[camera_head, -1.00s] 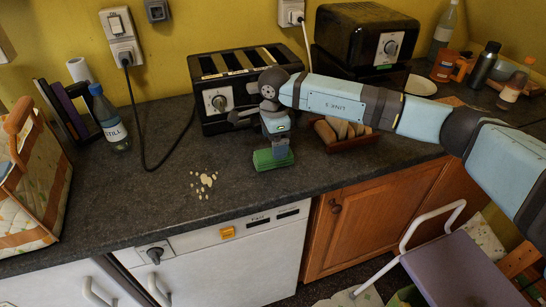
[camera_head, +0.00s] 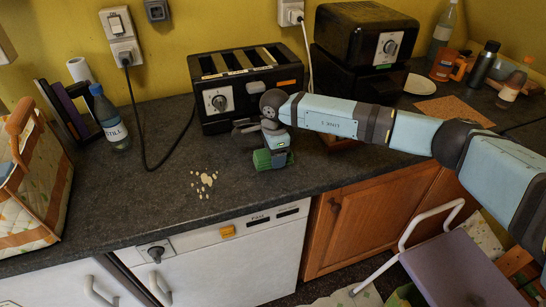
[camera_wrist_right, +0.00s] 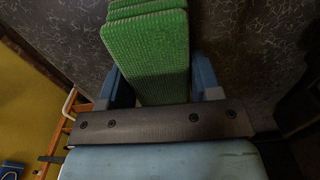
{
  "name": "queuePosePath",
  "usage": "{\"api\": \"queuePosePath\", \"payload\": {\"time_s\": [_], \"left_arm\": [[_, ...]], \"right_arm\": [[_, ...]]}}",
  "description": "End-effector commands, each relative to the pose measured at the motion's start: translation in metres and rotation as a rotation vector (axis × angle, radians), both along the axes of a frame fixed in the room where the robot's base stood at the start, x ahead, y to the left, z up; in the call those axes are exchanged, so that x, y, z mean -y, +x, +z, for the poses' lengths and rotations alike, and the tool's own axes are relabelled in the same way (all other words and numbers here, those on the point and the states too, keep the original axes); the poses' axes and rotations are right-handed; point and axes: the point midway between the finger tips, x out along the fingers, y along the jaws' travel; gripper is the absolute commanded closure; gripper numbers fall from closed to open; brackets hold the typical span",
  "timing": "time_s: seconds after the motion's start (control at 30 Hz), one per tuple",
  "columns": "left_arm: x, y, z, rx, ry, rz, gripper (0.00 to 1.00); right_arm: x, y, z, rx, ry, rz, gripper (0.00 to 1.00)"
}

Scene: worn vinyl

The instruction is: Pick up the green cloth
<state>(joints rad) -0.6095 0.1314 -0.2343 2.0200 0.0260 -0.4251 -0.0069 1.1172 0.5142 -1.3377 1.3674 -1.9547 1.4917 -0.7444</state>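The green cloth (camera_head: 262,159) is a thick folded bundle low at the counter, in front of the toaster. In the right wrist view the cloth (camera_wrist_right: 158,50) shows ridged layers and reaches in between the fingers. My right gripper (camera_head: 276,154) points down at the cloth and hides part of it. Its two blue fingers stand on either side of the cloth in the right wrist view (camera_wrist_right: 160,80), close to its edges. Whether they press on it I cannot tell. No clear gap shows under the cloth. My left gripper is not in view.
A black toaster (camera_head: 226,95) stands just behind the gripper. Pale crumbs (camera_head: 204,182) lie to the left. A bottle (camera_head: 110,122) and a patterned bag (camera_head: 35,190) stand further left. A black appliance (camera_head: 362,45) is behind my right arm. The counter's front middle is clear.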

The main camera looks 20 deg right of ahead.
Motion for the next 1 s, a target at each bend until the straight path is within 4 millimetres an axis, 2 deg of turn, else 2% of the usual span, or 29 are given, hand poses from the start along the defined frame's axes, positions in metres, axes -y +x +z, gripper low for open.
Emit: {"api": "queuePosePath", "payload": {"time_s": [0.37, 0.57, 0.67, 1.0], "left_arm": [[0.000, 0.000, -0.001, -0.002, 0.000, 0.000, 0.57], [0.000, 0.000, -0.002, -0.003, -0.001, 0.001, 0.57], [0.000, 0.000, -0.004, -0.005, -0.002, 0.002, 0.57], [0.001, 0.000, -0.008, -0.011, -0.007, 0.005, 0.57]], "right_arm": [[0.000, 0.000, 0.004, 0.001, 0.001, 0.000, 0.65], [0.000, 0.001, 0.025, 0.003, 0.001, 0.000, 0.65], [0.001, 0.001, 0.046, 0.005, 0.001, 0.000, 0.65], [0.000, 0.001, 0.142, 0.005, 0.000, 0.000, 0.65]]}}
